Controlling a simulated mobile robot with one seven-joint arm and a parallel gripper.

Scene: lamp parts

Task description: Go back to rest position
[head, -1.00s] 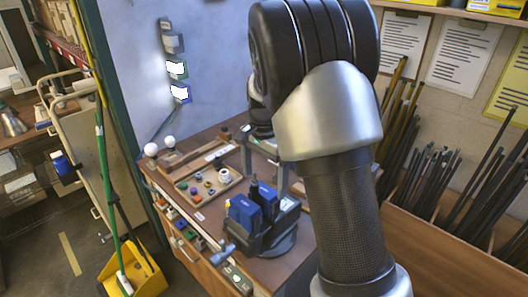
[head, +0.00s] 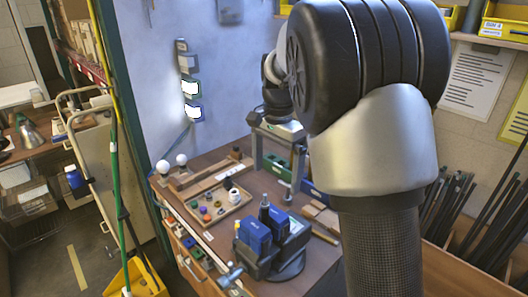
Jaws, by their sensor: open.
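My gripper (head: 275,178) is open and empty, its two grey fingers pointing down with a clear gap between them. It hangs over the back part of the wooden workbench (head: 328,262), right of a small tray (head: 240,203) of coloured parts. My arm covers the bench's right side. Two white bulbs (head: 163,167) (head: 181,159) stand at the bench's back left corner. Whether the fingers touch anything on the bench is hard to tell.
A green box (head: 274,164) shows behind the fingers. Dark rods (head: 490,215) fill a bin at right.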

